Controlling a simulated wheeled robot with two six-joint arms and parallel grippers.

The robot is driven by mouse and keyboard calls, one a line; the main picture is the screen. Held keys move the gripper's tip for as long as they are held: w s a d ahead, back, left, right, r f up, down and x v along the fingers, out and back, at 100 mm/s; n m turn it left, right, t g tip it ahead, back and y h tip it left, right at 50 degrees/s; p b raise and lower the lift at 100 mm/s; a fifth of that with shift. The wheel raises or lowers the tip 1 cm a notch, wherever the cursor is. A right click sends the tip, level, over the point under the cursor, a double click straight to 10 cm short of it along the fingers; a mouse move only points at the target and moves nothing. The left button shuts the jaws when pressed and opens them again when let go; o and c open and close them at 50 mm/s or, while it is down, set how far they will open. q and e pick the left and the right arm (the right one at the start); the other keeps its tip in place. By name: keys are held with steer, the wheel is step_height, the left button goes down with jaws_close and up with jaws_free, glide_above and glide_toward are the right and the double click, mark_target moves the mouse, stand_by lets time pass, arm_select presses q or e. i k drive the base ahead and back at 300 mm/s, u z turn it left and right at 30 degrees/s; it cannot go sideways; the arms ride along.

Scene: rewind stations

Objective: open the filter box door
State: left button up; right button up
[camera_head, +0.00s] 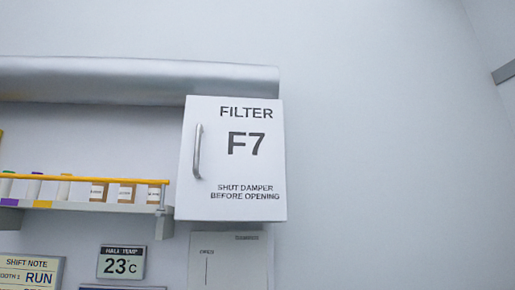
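The filter box (235,202) is a white box on the wall, a little left of the middle of the head view. Its front door (240,170) is marked "FILTER F7" and "SHUT DAMPER BEFORE OPENING". The door appears closed. A vertical metal handle (197,152) is on the door's left side. Neither of my grippers is in view.
A silver duct (140,80) runs along the wall from the left to above the box. A shelf (90,208) with a yellow rail (85,180) and several small containers is at the left. Signs hang below. The wall at right is bare.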

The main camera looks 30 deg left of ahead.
mark_target(232, 167)
steer(key=z, duration=1.7)
steer(key=k, duration=0.8)
steer(key=u, duration=1.75)
